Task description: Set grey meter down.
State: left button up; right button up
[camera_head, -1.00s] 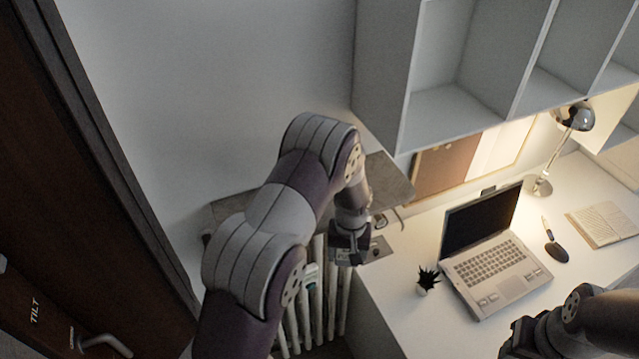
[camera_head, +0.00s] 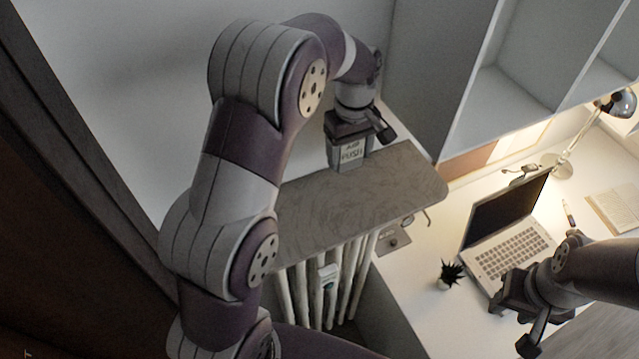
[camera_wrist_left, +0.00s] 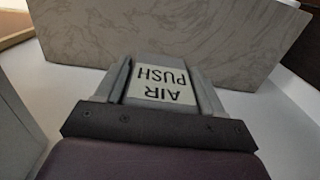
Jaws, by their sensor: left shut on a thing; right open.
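My left gripper (camera_head: 349,150) is shut on the grey meter (camera_head: 350,162), a small grey block with a pale label reading "AIR PUSH". The meter hangs below the gripper at the back edge of the marbled shelf (camera_head: 345,205); I cannot tell whether it touches the shelf. In the left wrist view the meter (camera_wrist_left: 163,72) sits between the fingers, its label upside down, with the marbled shelf (camera_wrist_left: 190,35) beyond it. My right gripper (camera_head: 515,322) is open and empty near the laptop's front edge.
The shelf is bare and sits above a white radiator (camera_head: 325,285). The desk holds a laptop (camera_head: 510,240), a small plant (camera_head: 449,274), a lamp (camera_head: 617,104) and an open book (camera_head: 612,190). Wall cubbies (camera_head: 500,100) rise close to the right of my left gripper.

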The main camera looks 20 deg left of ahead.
pick_arm(q)
jog(key=s+a+f+b, duration=0.1)
jog(key=s, duration=0.2)
jog(key=s+a+f+b, duration=0.1)
jog(key=s+f, duration=0.1)
jog(key=s, duration=0.2)
jog(key=s+a+f+b, duration=0.1)
jog(key=s+f+b, duration=0.1)
jog(key=s, duration=0.2)
jog(key=shift+a, duration=0.15)
jog(key=f, duration=0.1)
jog(key=a+f+p, duration=0.1)
jog(key=shift+w+a+f, duration=0.15)
jog(key=shift+w+f, duration=0.05)
jog(key=shift+f, duration=0.15)
jog(key=shift+d+f+p, duration=0.25)
jog(key=shift+f+p, duration=0.1)
jog(key=shift+f, duration=0.75)
jog(key=shift+s+d, duration=0.15)
jog(key=shift+d, duration=0.1)
jog(key=shift+a+f, duration=0.2)
jog(key=o, duration=1.1)
jog(key=shift+a, duration=0.1)
pick_arm(e)
jog(key=f, duration=0.1)
jog(key=s+d+f, duration=0.1)
jog(key=f, duration=0.2)
jog(key=shift+s+d, duration=0.2)
jog(key=shift+d, duration=0.15)
